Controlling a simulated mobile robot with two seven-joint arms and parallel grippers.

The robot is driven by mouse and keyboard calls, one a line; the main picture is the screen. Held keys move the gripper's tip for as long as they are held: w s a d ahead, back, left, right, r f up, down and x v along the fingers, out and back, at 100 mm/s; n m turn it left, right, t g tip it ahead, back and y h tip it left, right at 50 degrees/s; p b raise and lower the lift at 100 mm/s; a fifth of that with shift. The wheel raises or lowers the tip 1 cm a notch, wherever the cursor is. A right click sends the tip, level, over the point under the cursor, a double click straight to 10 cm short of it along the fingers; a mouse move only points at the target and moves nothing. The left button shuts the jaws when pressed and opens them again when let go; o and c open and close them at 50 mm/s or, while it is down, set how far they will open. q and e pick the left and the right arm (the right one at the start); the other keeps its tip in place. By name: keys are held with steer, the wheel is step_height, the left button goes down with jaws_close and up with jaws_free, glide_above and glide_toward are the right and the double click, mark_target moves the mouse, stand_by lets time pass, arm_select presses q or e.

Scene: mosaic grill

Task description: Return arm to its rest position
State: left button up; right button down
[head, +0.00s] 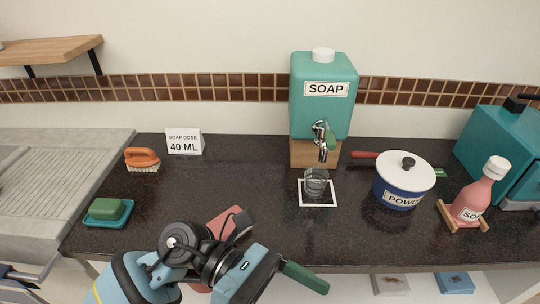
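My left arm comes in from the lower left, with its blue and black wrist low in front of the counter (255,185). My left gripper (303,277) points to the right near the bottom edge. A dark green finger-like end shows on it; whether it is open or shut cannot be made out. No held thing can be made out. My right arm and gripper are out of view.
A teal soap dispenser (323,105) stands at the back above a glass (316,182) on a white-bordered mat. A blue pot (401,188) and pink soap bottle (470,195) stand right. A brush (142,158) and sponge (105,208) lie left. A reddish piece (226,216) is partly hidden behind my wrist.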

arm_select(q)
steer(key=w+a+n+t+h, duration=0.2)
steer(key=w+n+t+h, duration=0.2)
steer(key=n+t, duration=0.55)
steer(key=w+a+n+t+h, duration=0.2)
steer(key=w+n+t+h, duration=0.3)
steer(key=n, duration=0.7)
steer(key=w+a+f+n+t+y, duration=0.3)
steer(key=a+f+n+t+y, duration=0.7)
steer(key=n, duration=0.8)
steer(key=s+a+f+n+g+y, duration=0.1)
steer(key=s+a+f+n+y, duration=0.3)
steer(key=f, duration=0.3)
steer(key=s+a+f+n+g+y, duration=0.1)
steer(key=s+f+n+y, duration=0.1)
steer(key=f+n+y, duration=0.5)
steer(key=s+a+f+n+g+y, duration=0.1)
steer(key=s+a+f+n+g, duration=0.2)
steer(key=s+f, duration=0.8)
steer(key=shift+s+a+f+g, duration=0.15)
steer(key=shift+s+a+g, duration=0.55)
steer(key=shift+a+g, duration=0.4)
steer(key=shift+d, duration=0.1)
